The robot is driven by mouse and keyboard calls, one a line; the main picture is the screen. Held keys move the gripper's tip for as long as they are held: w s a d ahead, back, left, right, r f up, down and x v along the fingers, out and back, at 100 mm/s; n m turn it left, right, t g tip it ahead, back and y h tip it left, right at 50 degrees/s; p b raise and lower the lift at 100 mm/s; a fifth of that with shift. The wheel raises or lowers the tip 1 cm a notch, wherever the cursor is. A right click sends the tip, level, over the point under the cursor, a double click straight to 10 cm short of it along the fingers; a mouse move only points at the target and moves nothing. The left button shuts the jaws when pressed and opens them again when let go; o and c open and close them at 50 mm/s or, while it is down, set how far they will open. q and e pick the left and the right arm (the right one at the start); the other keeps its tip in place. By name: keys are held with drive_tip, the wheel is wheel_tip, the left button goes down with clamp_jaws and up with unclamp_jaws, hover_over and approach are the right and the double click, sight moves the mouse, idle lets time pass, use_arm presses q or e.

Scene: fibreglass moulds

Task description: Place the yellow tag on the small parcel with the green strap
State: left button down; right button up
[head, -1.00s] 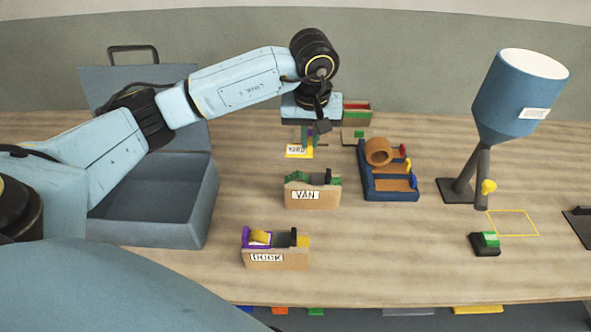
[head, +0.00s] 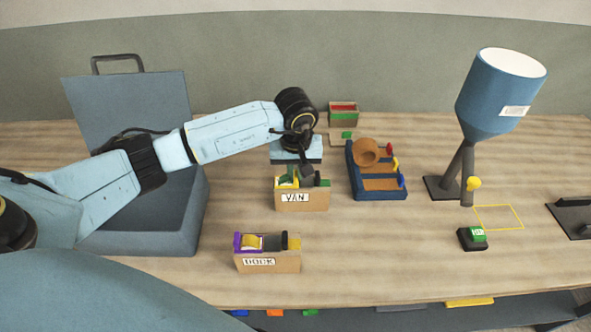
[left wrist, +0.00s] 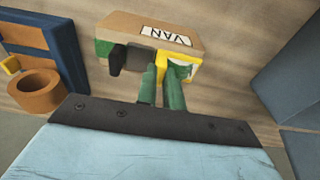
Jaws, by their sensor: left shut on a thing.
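My left gripper (head: 291,176) points down over the tan block lettered VAN (head: 316,202), at its left end. It is shut on the yellow tag (head: 288,184). The left wrist view shows its green fingers (left wrist: 160,92) and the yellow-edged tag (left wrist: 186,66) beside the VAN block (left wrist: 130,28). I cannot tell whether the tag touches the block. The VAN block has green parts and a dark post on top. A small tan piece with a green patch (head: 347,136) lies at the back. I cannot tell which thing is the green-strapped parcel. My right gripper is not in view.
A tan block lettered DOCK (head: 285,262) with purple and yellow parts stands in front. A blue stand with a brown roll (head: 378,183) is on the right. An open grey case (head: 150,240), a red-green box (head: 343,118) and a blue hopper (head: 490,95) stand around.

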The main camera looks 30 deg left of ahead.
sight(296, 187)
use_arm(q)
drive_tip(key=shift+f, duration=0.2)
drive_tip(key=c, duration=1.5)
unclamp_jaws()
drive_tip(key=shift+r, duration=0.1)
drive_tip(key=r, duration=0.4)
drive_tip(key=s+r, duration=0.1)
drive_tip(key=r, duration=0.3)
drive_tip(key=r+b, duration=0.1)
drive_tip(key=r, duration=0.3)
drive_tip(key=shift+s+d+r, duration=0.1)
drive_tip(key=shift+s+d, duration=0.05)
drive_tip(key=shift+d, duration=0.25)
